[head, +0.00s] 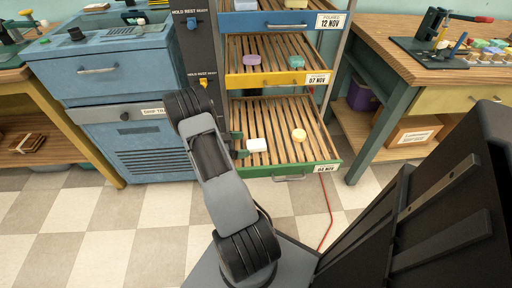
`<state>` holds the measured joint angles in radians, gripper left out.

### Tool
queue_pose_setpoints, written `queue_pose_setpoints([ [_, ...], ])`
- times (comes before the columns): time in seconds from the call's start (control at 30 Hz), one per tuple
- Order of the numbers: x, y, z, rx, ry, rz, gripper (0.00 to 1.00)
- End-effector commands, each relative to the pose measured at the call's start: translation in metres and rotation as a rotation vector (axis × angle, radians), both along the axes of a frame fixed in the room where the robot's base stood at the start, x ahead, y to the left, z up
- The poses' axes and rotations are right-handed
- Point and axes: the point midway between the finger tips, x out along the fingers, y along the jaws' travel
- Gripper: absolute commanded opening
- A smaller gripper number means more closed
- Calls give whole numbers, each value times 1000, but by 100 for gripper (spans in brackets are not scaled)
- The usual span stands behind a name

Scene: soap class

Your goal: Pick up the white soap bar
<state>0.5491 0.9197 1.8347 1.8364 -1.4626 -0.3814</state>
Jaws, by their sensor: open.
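The white soap bar (257,145) lies on the slatted wooden bottom of the lowest pulled-out drawer, the one with the green front (262,171). My gripper (242,145) is open at the left of the bar. Its two green fingers show beyond my arm, one farther back and one nearer the front. The bar's left end is close to the fingertips; I cannot tell whether it is between them or touching. The rest of the gripper is hidden behind my arm.
The yellow-front drawer (280,79) above holds a purple soap (251,58) and a green soap (296,62). A blue cabinet (120,90) stands left, a wooden bench (410,45) right.

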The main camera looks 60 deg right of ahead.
Motion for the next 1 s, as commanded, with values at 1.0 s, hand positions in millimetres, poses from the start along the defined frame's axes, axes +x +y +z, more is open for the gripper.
queue_pose_setpoints([
  [1.0, -38, -39, -13, 0, 0, 2, 80],
])
